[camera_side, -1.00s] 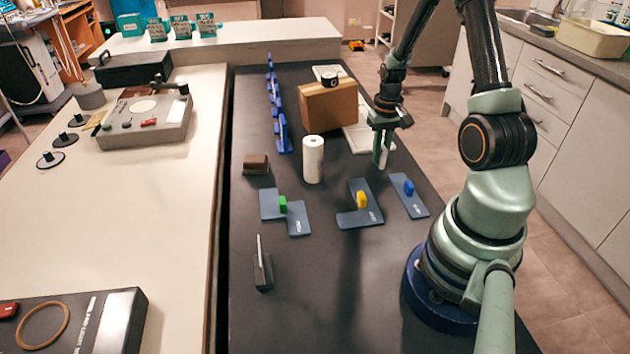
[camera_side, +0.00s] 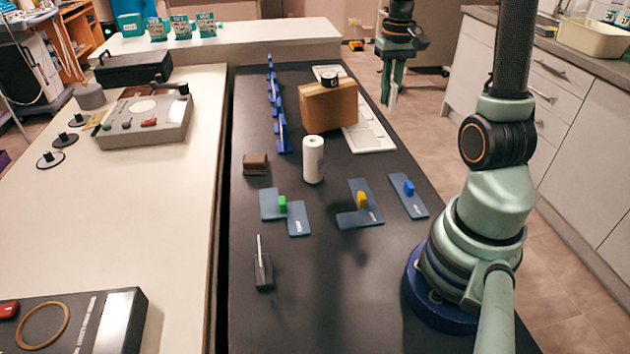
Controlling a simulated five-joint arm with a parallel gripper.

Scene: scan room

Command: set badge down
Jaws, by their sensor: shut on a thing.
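My gripper (camera_side: 391,92) is at the upper right of the side view, raised and pointing down. It is shut on a small white piece, which I take to be the badge (camera_side: 393,96). The badge shows only as a narrow pale strip below the fingers, and its face cannot be made out. It appears clear of the dark table (camera_side: 340,275), near its far right edge. A long white tray (camera_side: 370,138) lies on the table below and left of my gripper.
A brown box (camera_side: 328,106) with a dark round thing on top stands beside the white tray. A white roll (camera_side: 313,160) stands mid-table. Blue-grey plates with green (camera_side: 283,204), yellow (camera_side: 362,200) and blue (camera_side: 409,188) pieces lie in front. The near table is mostly clear.

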